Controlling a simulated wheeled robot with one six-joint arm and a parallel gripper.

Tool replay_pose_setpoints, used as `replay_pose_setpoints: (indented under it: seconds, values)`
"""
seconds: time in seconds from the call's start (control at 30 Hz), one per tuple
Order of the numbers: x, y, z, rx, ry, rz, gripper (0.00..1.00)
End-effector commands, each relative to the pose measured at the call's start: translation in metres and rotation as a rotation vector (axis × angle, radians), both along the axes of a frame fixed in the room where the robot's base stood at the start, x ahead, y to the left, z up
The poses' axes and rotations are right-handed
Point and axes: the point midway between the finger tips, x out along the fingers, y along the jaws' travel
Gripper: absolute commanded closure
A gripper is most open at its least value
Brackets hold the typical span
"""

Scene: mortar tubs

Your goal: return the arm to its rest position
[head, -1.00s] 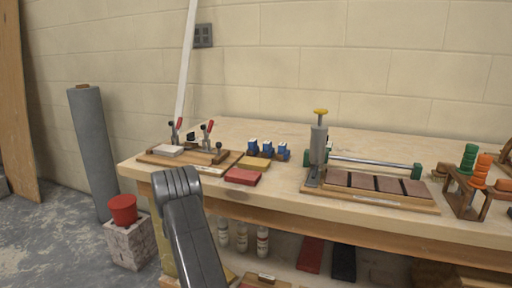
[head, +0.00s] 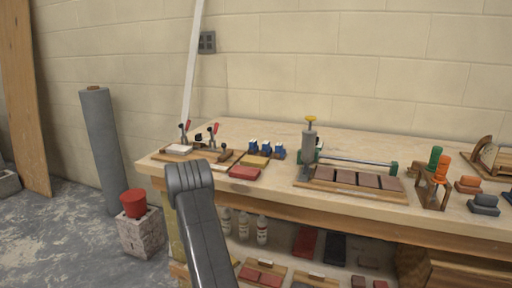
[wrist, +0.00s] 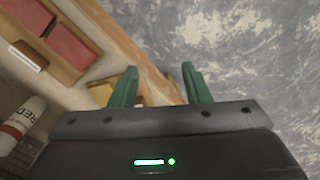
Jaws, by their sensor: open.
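My gripper (wrist: 160,88) shows in the wrist view with its two green fingers apart and nothing between them. Beyond the fingers are the wooden bench edge and the grey floor. In the head view my dark grey arm rises from the bottom in front of the workbench (head: 270,196). The gripper itself does not show in the head view.
On the bench stand toggle clamps on a board (head: 190,152), a red block (head: 245,172), blue items (head: 266,149) and a press fixture (head: 308,150). Bottles (head: 262,229) and trays (head: 262,273) fill the lower shelf. A red bucket (head: 133,203) sits on a block at left.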

Motion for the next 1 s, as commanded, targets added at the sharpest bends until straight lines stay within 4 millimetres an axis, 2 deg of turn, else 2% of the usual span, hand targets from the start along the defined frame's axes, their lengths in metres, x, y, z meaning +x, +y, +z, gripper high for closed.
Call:
replay_pose_setpoints:
  seconds: [0.03, 0.6, 1.0]
  values:
    - [-0.002, -0.005, 0.008, -0.001, 0.001, -0.014, 0.57]
    - [-0.024, -0.048, 0.035, 0.001, 0.002, -0.163, 0.57]
    - [-0.027, -0.053, 0.036, 0.001, 0.0, -0.184, 0.57]
